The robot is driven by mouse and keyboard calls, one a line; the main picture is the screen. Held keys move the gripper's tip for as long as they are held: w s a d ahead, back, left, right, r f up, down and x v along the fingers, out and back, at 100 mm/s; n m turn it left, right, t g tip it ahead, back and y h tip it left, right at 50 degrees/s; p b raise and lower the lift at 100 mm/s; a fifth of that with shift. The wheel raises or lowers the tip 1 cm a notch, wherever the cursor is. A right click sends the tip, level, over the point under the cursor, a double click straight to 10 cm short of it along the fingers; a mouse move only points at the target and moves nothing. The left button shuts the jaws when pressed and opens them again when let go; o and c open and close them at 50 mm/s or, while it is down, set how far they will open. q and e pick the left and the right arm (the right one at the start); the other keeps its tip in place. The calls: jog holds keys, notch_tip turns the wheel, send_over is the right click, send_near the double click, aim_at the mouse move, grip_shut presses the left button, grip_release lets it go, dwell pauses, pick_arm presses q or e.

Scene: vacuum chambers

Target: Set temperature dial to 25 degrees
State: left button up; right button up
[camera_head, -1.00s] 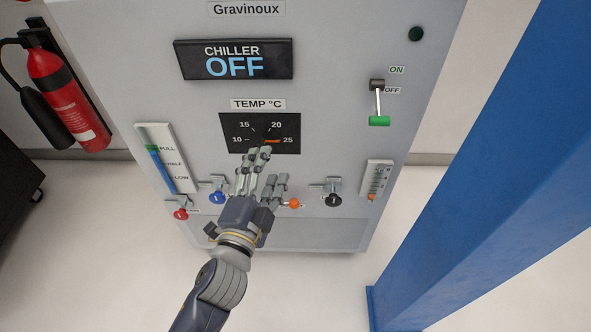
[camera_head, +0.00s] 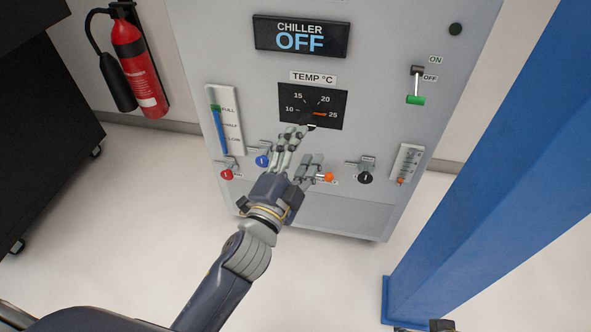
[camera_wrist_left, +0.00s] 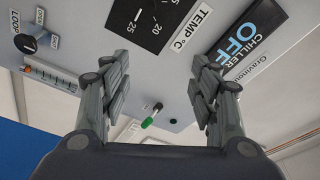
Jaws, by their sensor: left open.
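The temperature dial (camera_head: 320,114) is on a black panel marked 10, 15, 20 and 25, under the "TEMP °C" label. Its orange pointer lies toward the 25 mark. My left gripper (camera_head: 302,146) is open and empty, in front of the chiller just below the dial. Its upper fingertips overlap the panel's lower edge in the head view, and no contact is clear. In the left wrist view, the open fingers (camera_wrist_left: 160,75) frame the chiller front, with part of the dial panel (camera_wrist_left: 145,22) above them. Small dark parts at the bottom edge of the head view may be my right gripper.
The chiller display (camera_head: 301,38) reads OFF. A green-tipped lever switch (camera_head: 415,100) is right of the dial. Blue (camera_head: 262,160), red (camera_head: 226,174), orange (camera_head: 325,176) and black (camera_head: 365,177) valve handles are below it. A blue pillar (camera_head: 480,200) stands at right.

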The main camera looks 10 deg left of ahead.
pick_arm(q)
jog(key=d+v, duration=0.1)
jog(key=v, duration=0.5)
jog(key=shift+r, duration=0.3)
jog(key=shift+s+a, duration=0.1)
dwell(0.4)
